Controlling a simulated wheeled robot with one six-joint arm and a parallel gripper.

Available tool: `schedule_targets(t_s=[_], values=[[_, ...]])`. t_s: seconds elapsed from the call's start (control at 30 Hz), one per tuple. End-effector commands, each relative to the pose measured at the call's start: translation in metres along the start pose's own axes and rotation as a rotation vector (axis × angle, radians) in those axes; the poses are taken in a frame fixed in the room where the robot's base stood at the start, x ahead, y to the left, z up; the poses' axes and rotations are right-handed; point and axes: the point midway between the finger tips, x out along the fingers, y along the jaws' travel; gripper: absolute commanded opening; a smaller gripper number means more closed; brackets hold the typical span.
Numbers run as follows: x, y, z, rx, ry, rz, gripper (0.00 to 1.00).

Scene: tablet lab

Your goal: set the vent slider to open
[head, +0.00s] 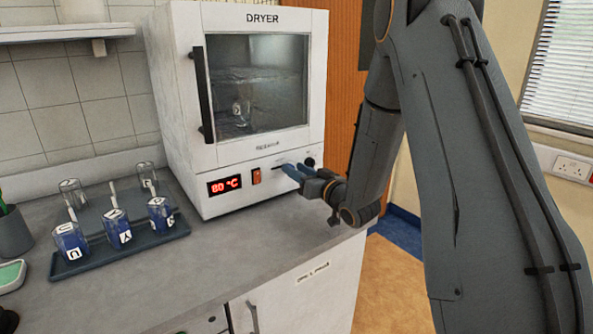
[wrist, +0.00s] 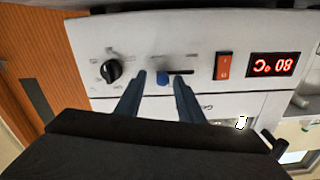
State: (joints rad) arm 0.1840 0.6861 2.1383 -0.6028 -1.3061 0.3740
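The dryer (head: 225,158) is a white cabinet on the counter in the head view. Whether the fingertips touch the panel, I cannot tell. The slot's end markings are too small to read.
A black dial (wrist: 111,71) sits beside the slider, and a red switch (wrist: 223,66) and a red 80 °C display (wrist: 271,65) lie on the other side. A tray (head: 62,270) with several beakers stands left on the counter. The counter before the dryer is clear.

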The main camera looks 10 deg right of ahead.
Motion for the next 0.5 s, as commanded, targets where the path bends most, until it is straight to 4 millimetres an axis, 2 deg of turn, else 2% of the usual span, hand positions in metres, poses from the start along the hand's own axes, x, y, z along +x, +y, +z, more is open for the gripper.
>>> schedule_targets(t_s=[0.3,0.5], values=[[-0.051,0.002,0.000,0.001,0.002,0.004,0.35],[-0.069,0.002,0.000,0.001,0.002,0.004,0.35]])
